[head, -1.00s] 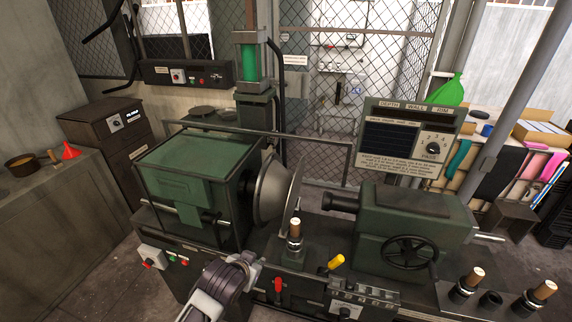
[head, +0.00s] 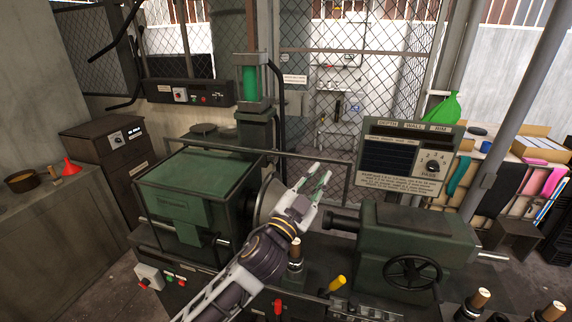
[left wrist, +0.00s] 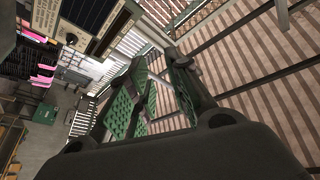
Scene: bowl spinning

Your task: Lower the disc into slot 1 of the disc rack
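My left gripper (head: 318,178) is raised in front of the lathe, with its fingers pointing up and to the right. In the left wrist view its two green-padded fingers (left wrist: 158,95) stand apart with nothing visible between them. A grey, round, bowl-like metal form (head: 267,197) sits at the lathe's headstock, partly hidden behind my left arm. I cannot make out a separate flat disc now. I cannot identify a disc rack or its slot 1 in either view. My right gripper is out of view.
The green headstock (head: 190,185) is left of my arm and the green tailstock (head: 415,235) with its handwheel is right. A display panel (head: 408,160) stands above the tailstock. Wooden-handled tools (head: 477,300) stand at the front right. A mesh fence (head: 300,120) is behind.

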